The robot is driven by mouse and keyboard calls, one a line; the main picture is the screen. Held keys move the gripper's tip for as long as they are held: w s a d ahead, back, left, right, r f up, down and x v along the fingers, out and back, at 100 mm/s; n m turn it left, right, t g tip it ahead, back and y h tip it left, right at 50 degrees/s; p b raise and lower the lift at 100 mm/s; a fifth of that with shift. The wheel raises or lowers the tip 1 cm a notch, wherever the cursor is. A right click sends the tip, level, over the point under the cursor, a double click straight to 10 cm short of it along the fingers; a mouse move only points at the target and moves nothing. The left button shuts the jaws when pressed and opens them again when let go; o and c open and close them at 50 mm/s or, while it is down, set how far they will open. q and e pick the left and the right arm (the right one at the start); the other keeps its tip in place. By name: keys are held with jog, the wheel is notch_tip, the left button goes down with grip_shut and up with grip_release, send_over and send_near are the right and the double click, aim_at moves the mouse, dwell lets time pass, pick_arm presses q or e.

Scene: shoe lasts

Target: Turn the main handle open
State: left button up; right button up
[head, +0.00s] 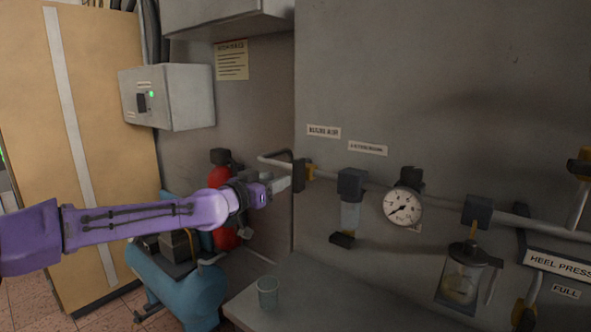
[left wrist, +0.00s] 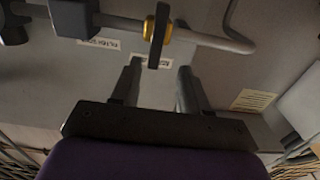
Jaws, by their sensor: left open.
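The main handle (head: 299,174) is a dark lever on a valve with a yellow hub (head: 310,172), on the pipe along the grey wall. In the left wrist view the dark handle (left wrist: 160,35) stands beyond the fingers, its near end lined up with the gap between them. My left gripper (head: 282,184) reaches in from the left, close to the handle. In the left wrist view my left gripper (left wrist: 160,72) is open, with nothing visible held in it. Whether a finger touches the handle cannot be told. My right gripper is not in view.
Right of the valve, the pipe line carries a filter (head: 350,200), a pressure gauge (head: 402,207) and an oil bowl (head: 466,275). A cup (head: 268,292) stands on the ledge below. A red extinguisher (head: 224,236) and blue compressor (head: 190,295) are behind and below my arm.

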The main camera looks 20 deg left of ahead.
aim_at(295, 174)
pick_arm(q)
jog(key=x, duration=0.2)
jog(key=p+x, duration=0.1)
jog(key=x, duration=0.2)
jog(key=p+x, duration=0.1)
jog(key=x, duration=0.2)
jog(key=shift+s+d+f, duration=0.15)
jog(key=shift+d, duration=0.2)
jog(key=shift+w+p, duration=0.35)
jog(key=shift+s, duration=0.1)
grip_shut()
